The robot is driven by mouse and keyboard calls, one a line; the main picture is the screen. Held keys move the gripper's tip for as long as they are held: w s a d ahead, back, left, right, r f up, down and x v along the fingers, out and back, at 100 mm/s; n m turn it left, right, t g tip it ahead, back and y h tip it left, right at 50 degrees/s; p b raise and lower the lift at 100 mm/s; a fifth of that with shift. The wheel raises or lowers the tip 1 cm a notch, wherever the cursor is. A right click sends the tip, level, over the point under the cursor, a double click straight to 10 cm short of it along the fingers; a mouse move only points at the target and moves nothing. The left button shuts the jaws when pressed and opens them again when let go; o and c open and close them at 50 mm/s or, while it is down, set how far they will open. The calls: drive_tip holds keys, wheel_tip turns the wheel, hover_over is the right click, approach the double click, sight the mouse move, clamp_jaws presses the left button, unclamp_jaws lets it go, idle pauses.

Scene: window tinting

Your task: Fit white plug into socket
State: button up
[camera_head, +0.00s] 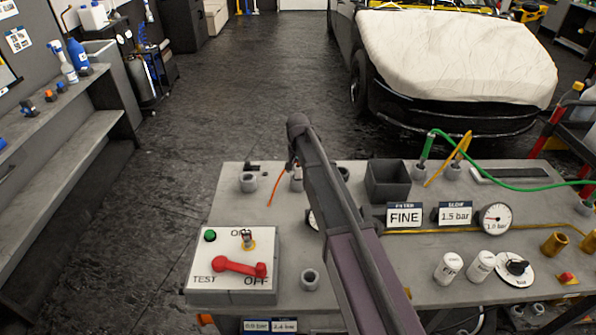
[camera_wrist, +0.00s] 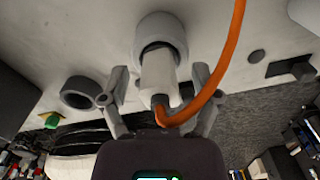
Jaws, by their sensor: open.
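In the wrist view a white plug (camera_wrist: 158,82) with an orange cable (camera_wrist: 215,85) points into a round pale socket (camera_wrist: 162,30). Its front end overlaps the socket's dark opening; how deep it sits I cannot tell. My gripper (camera_wrist: 159,74) is open, with one finger on each side of the plug and a visible gap at both sides. In the head view my arm hides the plug and most of this spot; only part of the orange cable (camera_head: 276,187) shows at the arm's left.
A dark box (camera_head: 388,180), a green cable (camera_head: 480,172), a gauge (camera_head: 495,219) and a switch box (camera_head: 232,262) with a red lever stand around.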

drive_tip(key=shift+r, duration=0.1)
wheel_tip(320, 180, up, 12)
drive_tip(key=p, duration=1.2)
idle(0.8)
drive_tip(key=s+d+n, duration=0.1)
drive_tip(key=s+d, duration=0.4)
drive_tip(key=s, duration=0.3)
drive_tip(key=s+d+n, duration=0.1)
drive_tip(key=s+d, duration=0.5)
drive_tip(key=s, duration=0.3)
drive_tip(key=s+d+n, duration=0.1)
drive_tip(key=s+d, duration=0.4)
drive_tip(key=s, duration=0.4)
drive_tip(key=shift+s+d, duration=0.15)
drive_tip(key=shift+s, duration=0.1)
wheel_tip(320, 180, down, 5)
drive_tip(key=b, duration=0.4)
drive_tip(key=shift+b, duration=0.4)
